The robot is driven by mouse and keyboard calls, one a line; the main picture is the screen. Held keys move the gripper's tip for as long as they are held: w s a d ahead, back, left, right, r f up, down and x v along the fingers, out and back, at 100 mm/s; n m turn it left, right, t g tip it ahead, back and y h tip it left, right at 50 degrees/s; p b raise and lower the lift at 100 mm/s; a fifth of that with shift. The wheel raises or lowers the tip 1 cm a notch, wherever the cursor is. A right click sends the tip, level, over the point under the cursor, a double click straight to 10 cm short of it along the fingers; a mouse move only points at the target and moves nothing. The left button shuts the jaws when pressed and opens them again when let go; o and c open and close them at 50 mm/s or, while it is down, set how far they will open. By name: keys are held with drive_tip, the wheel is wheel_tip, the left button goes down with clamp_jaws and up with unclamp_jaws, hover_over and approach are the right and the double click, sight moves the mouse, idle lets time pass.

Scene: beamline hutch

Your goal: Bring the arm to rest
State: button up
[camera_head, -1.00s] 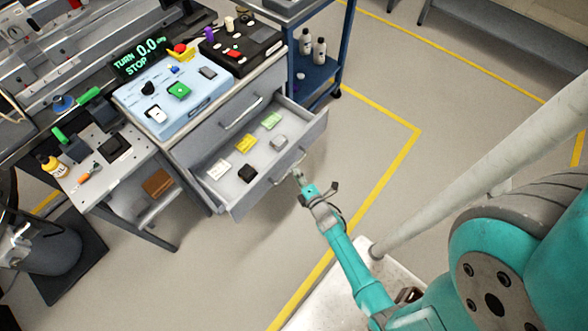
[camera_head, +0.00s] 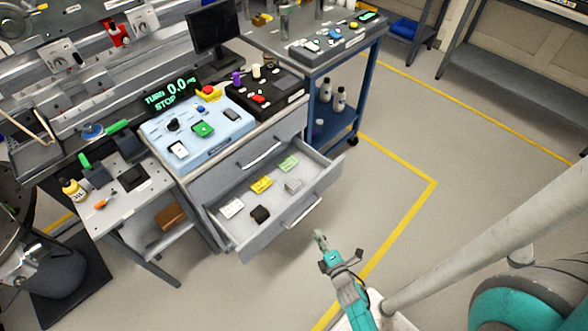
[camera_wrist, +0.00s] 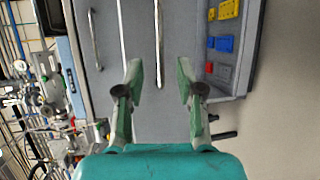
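My gripper (camera_head: 320,240) is in front of the open drawer (camera_head: 250,240) in the head view, below and to the right of the drawer's handle (camera_head: 303,212). A gap shows between gripper and handle. In the wrist view the two fingers (camera_wrist: 159,72) stand wide apart with nothing between them. A grey front with a long bar handle (camera_wrist: 159,35) lies beyond them. My arm reaches up from the lower edge of the head view.
The drawer holds several small items, among them a yellow one (camera_head: 261,184) and a black one (camera_head: 260,214). A light blue control box (camera_head: 215,146) stands above it. A blue cart (camera_head: 362,75) is behind. The floor on the right is clear, with yellow lines (camera_head: 400,232).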

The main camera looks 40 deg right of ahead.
drive_tip(key=s+a+r+m+y, duration=0.2)
drive_tip(key=s+a+r+m, duration=0.3)
drive_tip(key=s+a+r, duration=0.4)
drive_tip(key=s+a+r+m+y, duration=0.1)
drive_tip(key=s+a+r+m, duration=0.6)
drive_tip(key=r, duration=0.5)
drive_tip(key=s+a+r+m+y, duration=0.1)
drive_tip(key=s+r, duration=0.4)
drive_tip(key=r, duration=0.7)
drive_tip(key=shift+a+m+y, duration=0.15)
drive_tip(key=shift+m+y, duration=0.65)
drive_tip(key=shift+m, duration=0.1)
drive_tip(key=shift+s, duration=0.1)
idle(3.7)
